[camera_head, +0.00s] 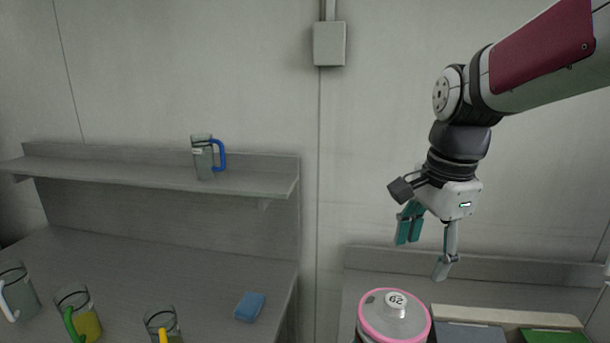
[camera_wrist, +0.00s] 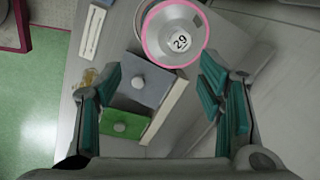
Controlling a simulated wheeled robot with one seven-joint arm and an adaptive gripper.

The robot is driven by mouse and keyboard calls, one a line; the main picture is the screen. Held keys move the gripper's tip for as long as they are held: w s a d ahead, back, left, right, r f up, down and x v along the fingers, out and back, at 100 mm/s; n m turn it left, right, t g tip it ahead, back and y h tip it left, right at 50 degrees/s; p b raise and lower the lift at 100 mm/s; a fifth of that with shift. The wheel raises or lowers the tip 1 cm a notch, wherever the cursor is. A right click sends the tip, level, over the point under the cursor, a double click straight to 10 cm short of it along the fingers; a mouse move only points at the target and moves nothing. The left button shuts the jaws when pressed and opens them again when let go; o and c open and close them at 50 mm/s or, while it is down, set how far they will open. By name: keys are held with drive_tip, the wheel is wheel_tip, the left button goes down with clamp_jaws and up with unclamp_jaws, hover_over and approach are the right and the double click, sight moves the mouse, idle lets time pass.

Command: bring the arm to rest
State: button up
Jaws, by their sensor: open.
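My gripper (camera_head: 426,243) hangs from my arm at the right of the head view, fingers pointing down, open and empty. In the wrist view my gripper (camera_wrist: 163,100) shows its two teal-padded fingers wide apart, with nothing between the pads. Below it stands a round container with a pink-rimmed lid (camera_head: 380,325) marked with a number; the lid also shows at the top of the wrist view (camera_wrist: 160,37). The gripper is above the counter and apart from the things below.
A grey lid (camera_head: 468,334) and a green lid (camera_head: 552,336) lie near the container. Left, a jug with a blue handle (camera_head: 203,158) stands on a shelf (camera_head: 130,169); several jugs and a blue sponge (camera_head: 250,307) are on the bench below. A wall box (camera_head: 329,44) hangs high.

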drive_tip(key=s+n+t, duration=0.3)
drive_tip(key=s+n, duration=1.2)
drive_tip(key=s, duration=0.1)
drive_tip(key=shift+s+t, duration=0.15)
drive_tip(key=shift+t, duration=0.25)
drive_tip(key=shift+r, duration=0.1)
idle(1.0)
